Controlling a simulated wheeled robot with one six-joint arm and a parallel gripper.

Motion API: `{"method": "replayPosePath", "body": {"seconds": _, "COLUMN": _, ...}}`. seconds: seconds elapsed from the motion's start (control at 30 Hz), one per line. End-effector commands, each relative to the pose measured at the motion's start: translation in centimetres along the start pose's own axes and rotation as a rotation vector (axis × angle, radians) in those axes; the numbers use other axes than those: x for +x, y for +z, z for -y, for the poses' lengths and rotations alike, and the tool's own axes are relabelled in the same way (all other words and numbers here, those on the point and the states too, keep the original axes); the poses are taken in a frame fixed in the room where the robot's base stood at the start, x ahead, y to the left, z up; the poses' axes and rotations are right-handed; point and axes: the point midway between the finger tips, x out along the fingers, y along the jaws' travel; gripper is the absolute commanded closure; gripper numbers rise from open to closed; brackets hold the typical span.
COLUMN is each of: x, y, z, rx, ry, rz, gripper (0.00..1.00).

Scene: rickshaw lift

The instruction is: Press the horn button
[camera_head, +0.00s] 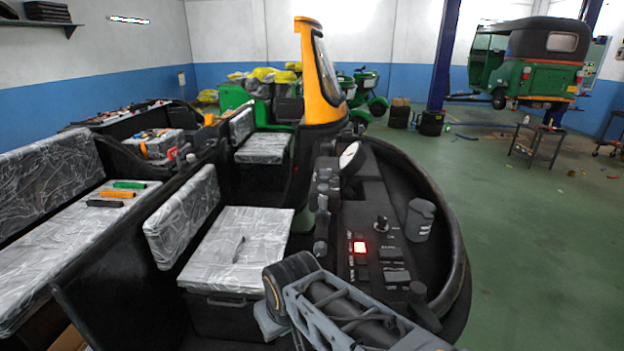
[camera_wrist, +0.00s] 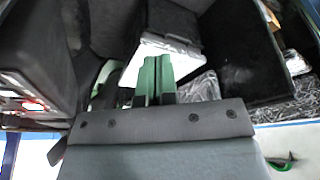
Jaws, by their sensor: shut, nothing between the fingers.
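The labels are too small to read, so I cannot tell which one is the horn button. My gripper (camera_wrist: 158,65) shows in the wrist view with its two green fingers together and nothing between them. It is apart from the panel. In the wrist view a dark panel edge with a red light (camera_wrist: 35,106) shows at the left. The gripper cannot be made out in the head view, where my arm is at the bottom.
A plastic-wrapped front seat (camera_head: 240,248) is left of the dashboard, with a wrapped rear bench (camera_head: 60,235) farther left. A dark cup (camera_head: 419,220) and a white gauge (camera_head: 350,157) sit on the dashboard.

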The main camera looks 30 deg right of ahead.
Motion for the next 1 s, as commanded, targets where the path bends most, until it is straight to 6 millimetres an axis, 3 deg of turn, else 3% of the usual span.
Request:
{"method": "replayPosePath", "body": {"seconds": 0.27, "x": -0.2, "y": -0.2, "z": 0.0, "rx": 0.004, "ry": -0.001, "rz": -0.001, "gripper": 1.00}}
{"method": "replayPosePath", "body": {"seconds": 0.37, "x": -1.1, "y": -1.7, "z": -0.3, "rx": 0.033, "ry": -0.010, "rz": -0.009, "gripper": 1.00}}
{"method": "replayPosePath", "body": {"seconds": 0.47, "x": -3.0, "y": -5.0, "z": -1.3, "rx": 0.095, "ry": -0.033, "rz": -0.031, "gripper": 1.00}}
{"method": "replayPosePath", "body": {"seconds": 0.67, "x": -7.4, "y": -15.4, "z": -6.0, "rx": 0.309, "ry": -0.096, "rz": -0.126, "gripper": 1.00}}
{"method": "replayPosePath", "body": {"seconds": 0.8, "x": -9.8, "y": -22.2, "z": -11.4, "rx": 0.462, "ry": -0.131, "rz": -0.215, "gripper": 1.00}}
{"method": "replayPosePath", "body": {"seconds": 1.0, "x": -11.8, "y": -28.6, "z": -19.8, "rx": 0.638, "ry": -0.159, "rz": -0.335, "gripper": 1.00}}
